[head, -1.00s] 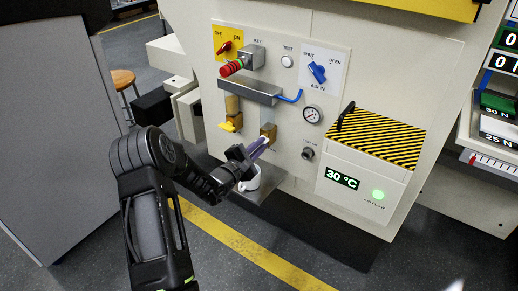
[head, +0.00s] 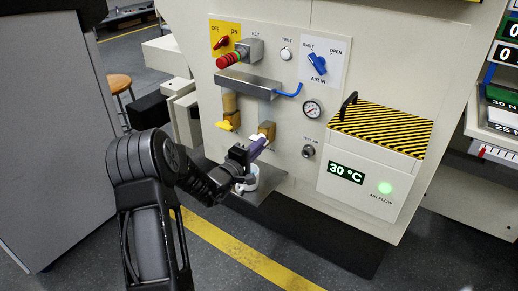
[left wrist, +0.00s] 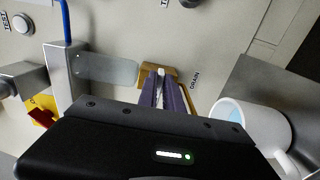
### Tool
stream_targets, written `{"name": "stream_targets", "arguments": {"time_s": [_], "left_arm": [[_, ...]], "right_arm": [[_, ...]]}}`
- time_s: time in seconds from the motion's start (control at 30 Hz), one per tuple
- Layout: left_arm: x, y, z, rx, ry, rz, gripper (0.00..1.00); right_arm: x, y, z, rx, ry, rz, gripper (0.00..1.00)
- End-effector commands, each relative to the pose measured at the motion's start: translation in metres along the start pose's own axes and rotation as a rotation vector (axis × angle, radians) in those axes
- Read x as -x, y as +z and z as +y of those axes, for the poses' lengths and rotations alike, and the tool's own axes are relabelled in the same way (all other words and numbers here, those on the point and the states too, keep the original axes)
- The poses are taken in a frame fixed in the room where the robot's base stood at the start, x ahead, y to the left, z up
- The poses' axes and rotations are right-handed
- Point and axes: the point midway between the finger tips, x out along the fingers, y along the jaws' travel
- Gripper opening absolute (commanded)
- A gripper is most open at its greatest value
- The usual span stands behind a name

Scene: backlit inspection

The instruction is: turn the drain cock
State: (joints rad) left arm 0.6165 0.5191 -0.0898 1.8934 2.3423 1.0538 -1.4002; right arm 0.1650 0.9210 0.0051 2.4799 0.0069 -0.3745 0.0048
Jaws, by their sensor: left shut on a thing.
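The drain cock is a brass fitting (head: 267,130) on the front of the cream machine, low in the middle of the head view. In the left wrist view its brass body (left wrist: 152,74) shows beside the word DRAIN. My left gripper (head: 257,145) is at the cock, its purple fingers closed around a small pale lever. In the left wrist view the fingers (left wrist: 163,92) lie on either side of this lever, whose lower part is hidden between them. A white mug (head: 251,180) stands below the cock and shows again in the left wrist view (left wrist: 262,125). My right gripper is out of view.
A grey manifold (head: 248,86) with a blue pipe sits above. A pressure gauge (head: 312,109) and a striped cover (head: 381,130) are to the right. A grey shelf (head: 270,183) carries the mug.

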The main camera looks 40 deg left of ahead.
Motion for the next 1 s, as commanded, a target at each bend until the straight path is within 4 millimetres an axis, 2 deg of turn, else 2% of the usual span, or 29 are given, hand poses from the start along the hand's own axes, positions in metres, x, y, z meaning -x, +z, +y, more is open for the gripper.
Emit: {"name": "stream_targets", "arguments": {"time_s": [0.27,0.3,0.57,0.87,1.0], "left_arm": [[0.000,0.000,-0.001,-0.003,-0.002,-0.001,0.00],[0.000,0.000,-0.001,-0.003,-0.002,-0.001,0.11],[0.000,0.000,-0.001,-0.002,-0.002,-0.001,0.32],[0.002,0.000,0.000,-0.001,-0.002,0.000,0.32],[0.014,0.000,0.000,-0.002,-0.003,0.000,0.32]], "right_arm": [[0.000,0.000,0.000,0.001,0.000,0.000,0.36],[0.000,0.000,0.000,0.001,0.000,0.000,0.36],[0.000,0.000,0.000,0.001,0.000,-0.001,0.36],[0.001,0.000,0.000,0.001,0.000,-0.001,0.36],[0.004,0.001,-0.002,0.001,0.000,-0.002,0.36]]}}
